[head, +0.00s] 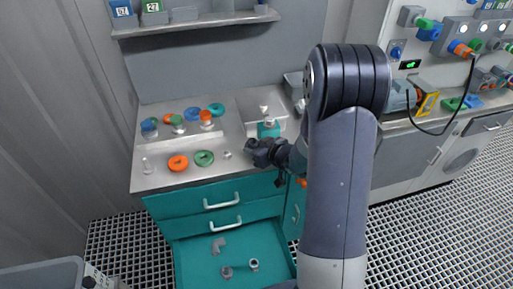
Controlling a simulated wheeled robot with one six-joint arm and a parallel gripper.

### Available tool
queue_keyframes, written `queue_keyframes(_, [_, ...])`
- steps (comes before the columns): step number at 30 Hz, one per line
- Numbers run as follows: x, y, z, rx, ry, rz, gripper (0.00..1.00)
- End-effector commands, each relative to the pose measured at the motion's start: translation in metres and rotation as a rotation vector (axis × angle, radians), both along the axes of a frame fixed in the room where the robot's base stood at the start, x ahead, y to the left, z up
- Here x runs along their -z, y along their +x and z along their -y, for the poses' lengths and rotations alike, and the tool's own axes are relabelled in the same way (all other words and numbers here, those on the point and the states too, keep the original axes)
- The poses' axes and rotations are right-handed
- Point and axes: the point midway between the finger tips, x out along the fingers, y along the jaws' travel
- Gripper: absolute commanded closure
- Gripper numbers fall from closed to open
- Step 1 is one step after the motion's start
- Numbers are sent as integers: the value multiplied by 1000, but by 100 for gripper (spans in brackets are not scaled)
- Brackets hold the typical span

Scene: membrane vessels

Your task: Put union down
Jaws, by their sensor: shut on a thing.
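My gripper (262,152) is over the right front part of the teal cabinet's worktop (230,173), close in front of a teal block with a pale top (268,128). It is shut on a small piece, taken to be the union; the dark fingers and the piece are hard to tell apart here. I cannot tell whether the piece touches the worktop.
Orange (178,163) and green (204,158) rings lie on the worktop, with several coloured parts behind. A small grey piece (227,154) is left of my gripper. Below, an open teal drawer (195,265) holds grey fittings (217,245). A shelf (190,27) hangs above.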

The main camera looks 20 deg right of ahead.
Motion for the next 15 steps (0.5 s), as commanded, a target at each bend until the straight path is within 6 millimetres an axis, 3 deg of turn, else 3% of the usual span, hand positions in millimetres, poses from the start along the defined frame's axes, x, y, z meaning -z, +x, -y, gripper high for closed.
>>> queue_keyframes(9, [1,0,0,0,0,0,35])
queue_keyframes(15, [0,0,0,0,0,0,35])
